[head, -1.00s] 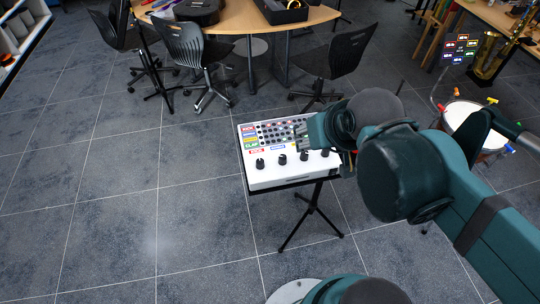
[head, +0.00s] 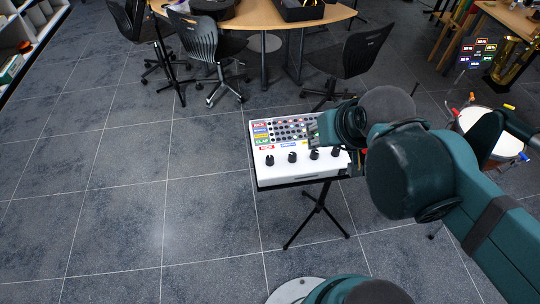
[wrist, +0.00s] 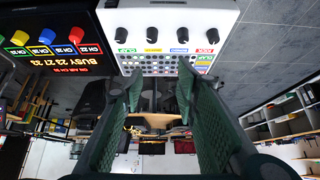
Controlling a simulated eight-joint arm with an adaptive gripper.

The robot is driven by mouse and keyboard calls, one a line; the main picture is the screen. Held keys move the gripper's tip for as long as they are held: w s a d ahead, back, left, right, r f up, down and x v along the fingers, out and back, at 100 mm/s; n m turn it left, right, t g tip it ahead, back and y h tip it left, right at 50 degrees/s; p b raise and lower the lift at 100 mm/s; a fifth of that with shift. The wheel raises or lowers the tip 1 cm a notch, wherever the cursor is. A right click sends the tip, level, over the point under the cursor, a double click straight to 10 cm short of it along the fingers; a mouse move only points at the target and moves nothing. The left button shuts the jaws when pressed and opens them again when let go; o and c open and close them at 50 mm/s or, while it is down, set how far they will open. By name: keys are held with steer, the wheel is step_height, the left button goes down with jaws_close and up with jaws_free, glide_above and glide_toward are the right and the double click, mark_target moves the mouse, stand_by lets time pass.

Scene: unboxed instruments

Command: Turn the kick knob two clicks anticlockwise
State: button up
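The white drum box (head: 290,178) stands on a black stand, with a row of several black knobs along its near edge. The kick knob (head: 270,160) is leftmost, by the red label; in the wrist view the kick knob (wrist: 205,35) is rightmost, beside the red KICK label (wrist: 207,49). My gripper (head: 314,131) is above the right part of the button grid, right of the kick knob and apart from it. In the wrist view my gripper (wrist: 160,66) has its two fingers spread, with nothing between them. The kick knob's pointer is too small to read.
The box has a button grid (head: 285,131) behind the knobs. A drum (head: 490,125) stands at the right, and a wooden table (head: 250,17) with chairs is behind. The floor left of the stand is clear. A black panel with coloured knobs (wrist: 47,36) shows in the wrist view.

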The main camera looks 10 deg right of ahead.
steer(key=shift+w+a+m+g+p, duration=0.6)
steer(key=shift+w+a+m+p, duration=0.1)
steer(key=shift+w+a+p, duration=0.4)
steer(key=m+g+p, duration=0.6)
steer(key=p, duration=0.4)
glide_above(270, 158)
steer(key=shift+d+f, duration=0.1)
steer(key=shift+f, duration=3.55)
steer(key=shift+f+b, duration=0.1)
steer(key=shift+b, duration=0.2)
steer(key=shift+f+b, duration=0.6)
steer(key=shift+f, duration=3.15)
steer(key=shift+c, duration=0.5)
steer(key=c, duration=0.8)
